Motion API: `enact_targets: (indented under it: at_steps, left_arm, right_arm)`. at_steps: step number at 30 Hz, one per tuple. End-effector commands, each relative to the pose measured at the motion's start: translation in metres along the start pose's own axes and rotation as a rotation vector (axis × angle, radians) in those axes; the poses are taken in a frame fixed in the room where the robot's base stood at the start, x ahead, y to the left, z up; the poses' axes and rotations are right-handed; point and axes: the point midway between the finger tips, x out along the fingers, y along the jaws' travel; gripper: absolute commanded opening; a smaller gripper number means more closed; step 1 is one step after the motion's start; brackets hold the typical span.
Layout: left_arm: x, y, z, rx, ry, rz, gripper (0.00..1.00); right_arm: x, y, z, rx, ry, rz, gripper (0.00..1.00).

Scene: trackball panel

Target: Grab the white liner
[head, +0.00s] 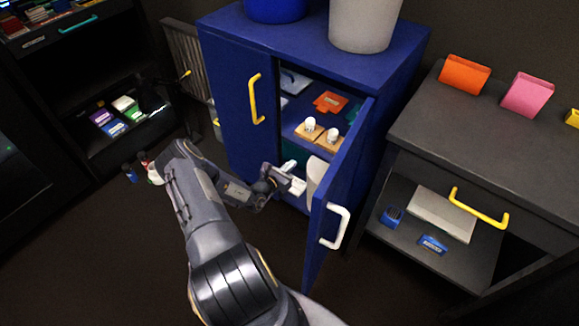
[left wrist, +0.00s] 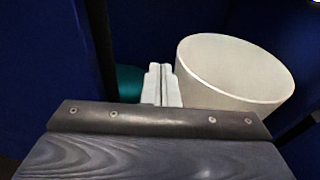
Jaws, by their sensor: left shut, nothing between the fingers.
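A white, round, open-topped container (head: 316,172), which looks like the white liner, stands low inside the blue cabinet, partly hidden by the open right door. In the left wrist view the white liner (left wrist: 235,75) is large, with its rim facing up toward the camera. My left gripper (head: 294,184) is at the cabinet's lower opening, just left of the liner. Its white fingers (left wrist: 161,84) are shut together and empty, beside the liner's left wall. I cannot tell if they touch it. My right gripper is not in view.
The blue cabinet's right door (head: 340,190) stands open with a white handle. Its left door (head: 232,105) is shut. A teal object (left wrist: 128,84) sits left of the fingers. A shelf above holds two white-topped items (head: 320,133). A grey bucket (head: 364,22) stands on top.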

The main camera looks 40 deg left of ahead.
Motion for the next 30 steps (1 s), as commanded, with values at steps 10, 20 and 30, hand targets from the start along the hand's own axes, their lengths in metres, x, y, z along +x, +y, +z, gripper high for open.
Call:
enact_targets:
  at_steps: [10,20,30]
  left_arm:
    - [-0.039,0.007,-0.003,-0.002,0.004,-0.002,0.0]
    - [-0.103,0.007,-0.013,0.0,0.003,-0.003,0.0]
    - [-0.119,0.006,-0.016,0.0,0.001,-0.005,0.0]
  right_arm:
    - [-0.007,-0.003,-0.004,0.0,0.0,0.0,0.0]
    - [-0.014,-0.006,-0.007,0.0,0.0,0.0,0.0]
    - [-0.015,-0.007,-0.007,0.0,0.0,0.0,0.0]
